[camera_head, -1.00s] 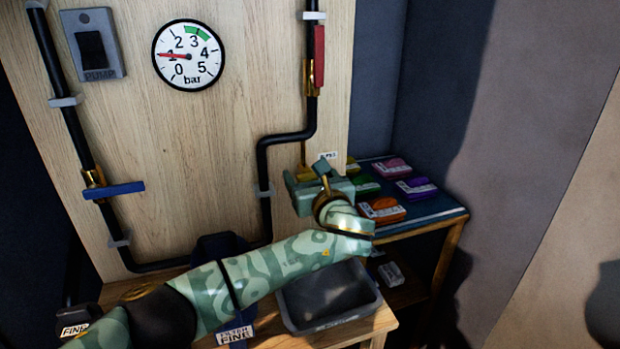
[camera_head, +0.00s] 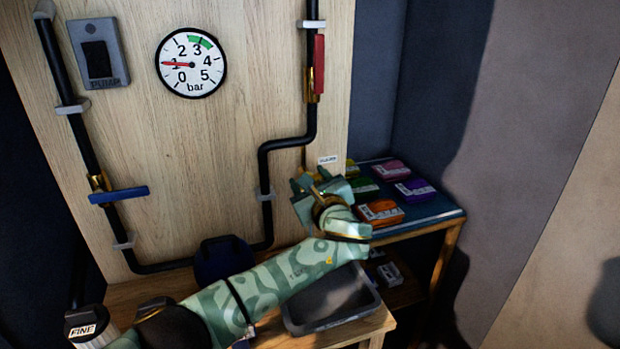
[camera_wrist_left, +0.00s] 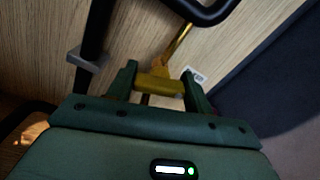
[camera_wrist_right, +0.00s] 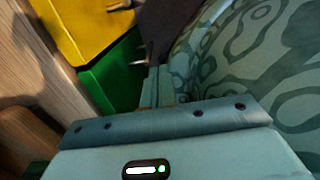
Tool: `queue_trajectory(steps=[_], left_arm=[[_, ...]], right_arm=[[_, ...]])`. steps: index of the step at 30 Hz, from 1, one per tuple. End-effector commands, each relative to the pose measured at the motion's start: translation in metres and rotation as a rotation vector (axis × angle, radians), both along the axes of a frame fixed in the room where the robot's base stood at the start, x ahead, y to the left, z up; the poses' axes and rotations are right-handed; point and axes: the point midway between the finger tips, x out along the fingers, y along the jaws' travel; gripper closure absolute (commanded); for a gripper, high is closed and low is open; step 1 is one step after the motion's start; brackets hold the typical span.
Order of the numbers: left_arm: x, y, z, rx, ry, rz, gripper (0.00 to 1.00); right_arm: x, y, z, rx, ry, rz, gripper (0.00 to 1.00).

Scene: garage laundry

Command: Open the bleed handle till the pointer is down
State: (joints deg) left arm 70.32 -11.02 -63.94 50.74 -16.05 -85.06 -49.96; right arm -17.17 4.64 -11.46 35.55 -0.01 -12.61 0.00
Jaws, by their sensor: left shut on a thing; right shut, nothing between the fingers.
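The round gauge (camera_head: 191,78) hangs on the wooden panel. Its red pointer (camera_head: 176,64) points left, at about 1 bar. The bleed handle, a yellow crosspiece (camera_wrist_left: 160,86), shows in the left wrist view on a brass stem (camera_wrist_left: 180,42). My left gripper (camera_head: 322,188) is shut on it, with one finger on each side; these fingers also show in the left wrist view (camera_wrist_left: 160,84). In the head view the gripper mostly hides the handle. My right gripper (camera_wrist_right: 158,86) is shut and empty; it shows only in its own wrist view, close beside a patterned green arm.
A blue lever (camera_head: 118,194) and a red lever (camera_head: 319,63) sit on the black pipes. A grey tray (camera_head: 330,303) stands on the bench below my left arm. A side shelf (camera_head: 437,208) holds several coloured packs. A pump switch (camera_head: 97,55) is at upper left.

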Motion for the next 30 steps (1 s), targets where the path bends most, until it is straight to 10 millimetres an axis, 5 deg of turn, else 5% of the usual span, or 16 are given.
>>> queue_trajectory(steps=[12,30], left_arm=[[-0.0007,-0.0001,-0.0017,-0.226,-0.070,0.000,0.72],[-0.0006,0.0000,-0.0024,-0.275,-0.086,-0.001,0.72]], right_arm=[[0.0010,-0.0003,0.0028,0.000,-0.002,0.000,1.00],[0.0008,-0.0001,0.0029,0.000,-0.002,0.000,1.00]])
